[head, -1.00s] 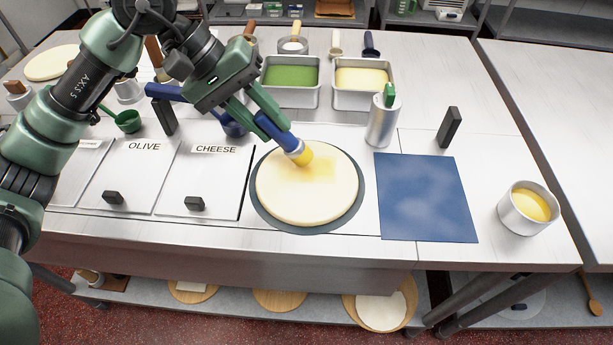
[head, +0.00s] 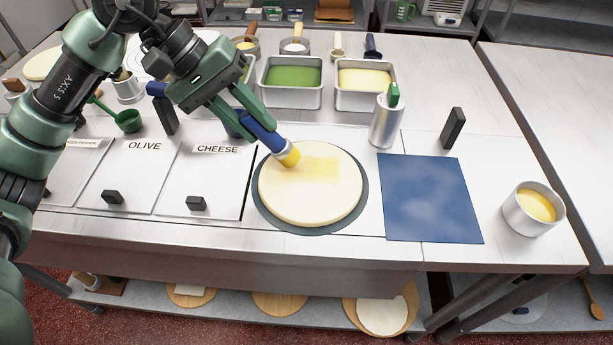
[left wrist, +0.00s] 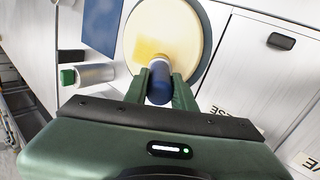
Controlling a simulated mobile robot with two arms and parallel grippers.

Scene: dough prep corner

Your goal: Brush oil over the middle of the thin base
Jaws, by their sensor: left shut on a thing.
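The thin base (head: 311,200) is a pale round disc lying on a dark round mat (head: 364,205) near the table's front. A yellow oil patch spreads over its upper middle. My left gripper (head: 258,122) is shut on a brush (head: 264,138) with a blue handle, a pale collar and yellow bristles. The bristle tip is at the upper left part of the base and appears to touch it. In the left wrist view the brush handle (left wrist: 159,84) stands between the fingers, with the base (left wrist: 195,25) beyond it. My right gripper is not in view.
A metal pot of yellow oil (head: 533,209) stands at the right. A blue sheet (head: 430,198) lies right of the base, with a green-topped metal canister (head: 386,125) behind it. Trays of green (head: 292,78) and pale filling (head: 365,79) stand behind. Lidded OLIVE and CHEESE bins (head: 208,182) are at the left.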

